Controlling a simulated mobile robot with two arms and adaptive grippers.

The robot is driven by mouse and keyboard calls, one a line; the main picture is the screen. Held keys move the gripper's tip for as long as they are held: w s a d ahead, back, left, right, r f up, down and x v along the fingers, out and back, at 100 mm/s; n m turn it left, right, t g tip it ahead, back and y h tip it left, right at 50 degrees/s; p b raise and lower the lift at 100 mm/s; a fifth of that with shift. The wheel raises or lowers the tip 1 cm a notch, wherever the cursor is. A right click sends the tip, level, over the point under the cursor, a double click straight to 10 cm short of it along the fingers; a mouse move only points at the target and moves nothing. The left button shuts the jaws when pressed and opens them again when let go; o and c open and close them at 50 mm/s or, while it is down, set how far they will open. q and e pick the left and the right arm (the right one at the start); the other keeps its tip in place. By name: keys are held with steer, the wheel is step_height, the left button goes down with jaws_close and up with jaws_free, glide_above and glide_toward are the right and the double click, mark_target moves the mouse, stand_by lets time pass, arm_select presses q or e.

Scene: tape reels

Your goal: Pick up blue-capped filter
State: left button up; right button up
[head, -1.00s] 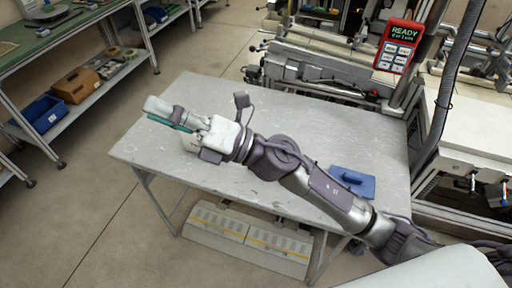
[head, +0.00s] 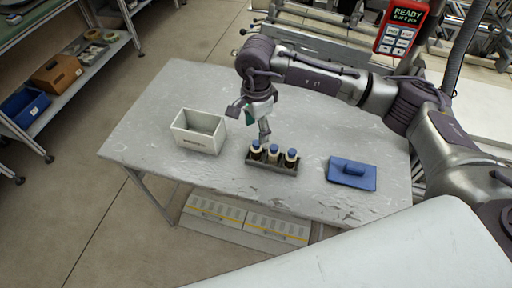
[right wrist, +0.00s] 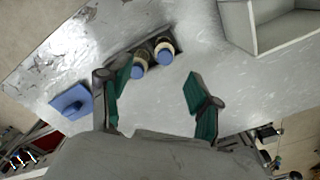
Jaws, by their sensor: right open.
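My right gripper (head: 264,131) is just above and behind the holder, pointing down, close to the left and middle filters. In the right wrist view my right gripper (right wrist: 157,75) is open with nothing between its green-padded fingers. There, two blue-capped filters (right wrist: 164,50) show beyond the fingertips, and the left finger hides part of the holder. My left gripper is out of view.
A white open box (head: 196,138) stands left of the holder. A blue block-like object with a handle (head: 352,174) lies to the right. The grey table (head: 150,125) is otherwise clear.

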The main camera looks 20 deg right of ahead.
mark_target(256, 142)
step_height(256, 142, down, 3)
steer(key=shift+w+f, duration=0.1)
steer(key=f+p, duration=0.2)
steer(key=f, duration=0.1)
steer(key=f+p, duration=0.1)
steer(key=shift+w+f, duration=0.35)
steer(key=shift+f, duration=0.3)
steer(key=c, duration=1.2)
